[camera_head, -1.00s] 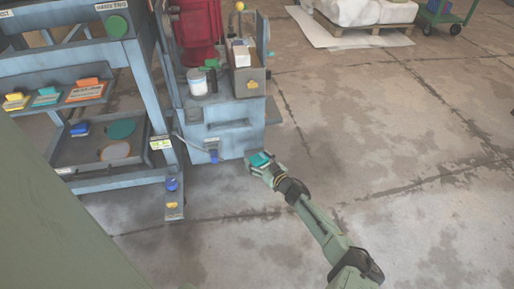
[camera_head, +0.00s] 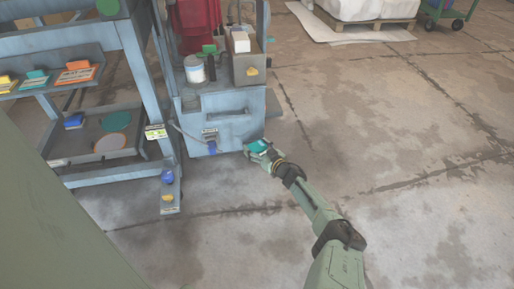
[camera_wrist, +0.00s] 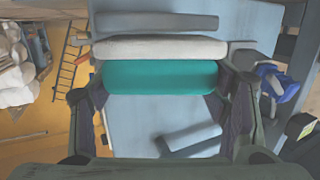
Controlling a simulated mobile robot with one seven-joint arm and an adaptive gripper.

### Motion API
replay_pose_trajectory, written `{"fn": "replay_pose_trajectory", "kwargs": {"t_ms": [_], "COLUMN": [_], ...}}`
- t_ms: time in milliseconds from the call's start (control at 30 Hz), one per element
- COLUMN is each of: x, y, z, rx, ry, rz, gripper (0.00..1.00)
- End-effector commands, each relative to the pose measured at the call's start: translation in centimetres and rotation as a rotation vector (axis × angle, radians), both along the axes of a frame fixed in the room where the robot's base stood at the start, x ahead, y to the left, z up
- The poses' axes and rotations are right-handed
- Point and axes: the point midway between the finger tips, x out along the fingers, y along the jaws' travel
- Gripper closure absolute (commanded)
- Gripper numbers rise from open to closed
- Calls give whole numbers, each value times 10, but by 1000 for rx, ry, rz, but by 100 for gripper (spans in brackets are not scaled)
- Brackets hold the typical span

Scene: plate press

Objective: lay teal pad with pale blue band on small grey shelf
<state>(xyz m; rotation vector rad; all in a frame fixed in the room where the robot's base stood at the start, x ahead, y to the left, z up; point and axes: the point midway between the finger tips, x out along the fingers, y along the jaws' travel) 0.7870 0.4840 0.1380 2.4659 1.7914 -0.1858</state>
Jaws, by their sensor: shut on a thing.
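My gripper (camera_head: 261,150) is shut on the teal pad (camera_head: 259,145) at the lower right front of the blue press cabinet. In the wrist view the pad (camera_wrist: 160,77) lies crosswise between both fingers, with a pale band (camera_wrist: 160,47) along its upper side. A blue panel with grey bar-like parts fills the view behind the pad. The gap between pad and panel cannot be judged. A small grey shelf (camera_head: 45,87) at the left holds yellow, teal and orange pads; I cannot tell whether it is the task's shelf.
The blue press cabinet (camera_head: 230,135) carries a white can (camera_head: 195,70) and a box (camera_head: 247,72). A low tray (camera_head: 75,150) at the left holds a blue block and two discs. Floor to the right is open.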

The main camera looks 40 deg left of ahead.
Motion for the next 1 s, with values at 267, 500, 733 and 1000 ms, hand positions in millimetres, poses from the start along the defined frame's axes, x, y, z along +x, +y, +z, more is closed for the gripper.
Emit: {"fn": "replay_pose_trajectory", "kwargs": {"t_ms": [267, 500, 733, 1000], "x": [0, 0, 0, -7], "y": [0, 0, 0, -25], "z": [-4, -4, -3, 9], "rx": [-1, -1, -1, 1], "ry": [0, 0, 0, 2], "rz": [0, 0, 0, -3], "gripper": [22, 11, 11, 11]}}
